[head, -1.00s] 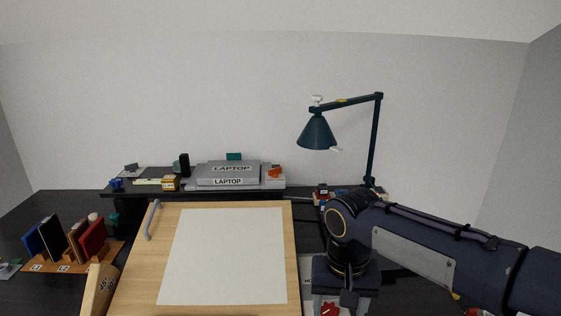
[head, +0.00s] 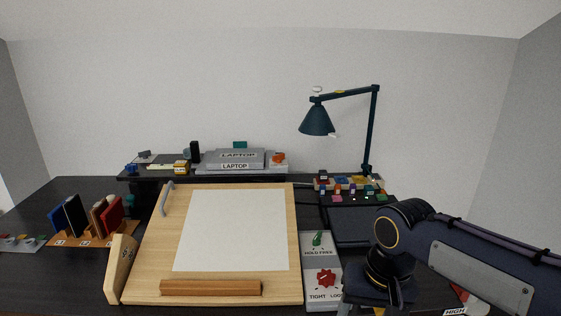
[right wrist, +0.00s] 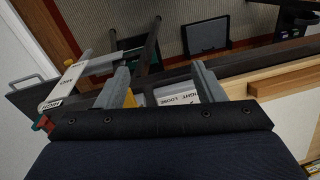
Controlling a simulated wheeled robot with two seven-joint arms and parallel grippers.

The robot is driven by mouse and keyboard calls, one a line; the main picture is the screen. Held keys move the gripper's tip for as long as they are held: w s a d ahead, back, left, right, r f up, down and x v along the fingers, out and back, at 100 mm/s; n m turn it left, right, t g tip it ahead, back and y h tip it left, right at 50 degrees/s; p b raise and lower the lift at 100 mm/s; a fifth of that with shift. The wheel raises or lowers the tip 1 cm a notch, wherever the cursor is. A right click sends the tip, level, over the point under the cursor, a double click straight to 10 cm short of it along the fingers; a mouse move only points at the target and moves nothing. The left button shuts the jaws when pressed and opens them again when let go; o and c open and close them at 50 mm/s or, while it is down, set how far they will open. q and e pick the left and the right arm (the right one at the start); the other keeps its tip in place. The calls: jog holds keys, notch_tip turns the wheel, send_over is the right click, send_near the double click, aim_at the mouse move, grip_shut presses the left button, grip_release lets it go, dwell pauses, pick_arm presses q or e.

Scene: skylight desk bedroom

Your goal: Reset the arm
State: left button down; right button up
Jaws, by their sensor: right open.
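My right arm comes in from the right in the head view and bends down at a dark wrist joint. My right gripper (right wrist: 163,82) shows in the right wrist view with its two grey fingers apart and nothing held between them. In the head view the fingers are mostly cut off by the bottom edge, right of a labelled panel (head: 321,258). That panel carries a green knob (head: 318,240) and a red knob (head: 326,278). A dark teal desk lamp (head: 317,120) with a jointed arm stands at the back right. My left gripper is not in view.
A tilted wooden drawing board (head: 152,270) with white paper (head: 236,232) and a brown ledge (head: 210,287) fills the middle. A book rack (head: 92,241) stands left. Laptops (head: 235,160) lie on the back shelf. Small coloured blocks (head: 352,190) sit below the lamp.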

jog(key=s+d+f+t+y, duration=0.1)
jog(key=s+d+f+t, duration=0.1)
jog(key=s, duration=0.4)
jog(key=s+d+f+t+y, duration=0.1)
jog(key=s+d+f+t, duration=0.2)
jog(key=s, duration=0.4)
jog(key=shift+s+d+y, duration=0.15)
jog(key=shift+d+y, duration=0.15)
jog(key=shift+d, duration=0.1)
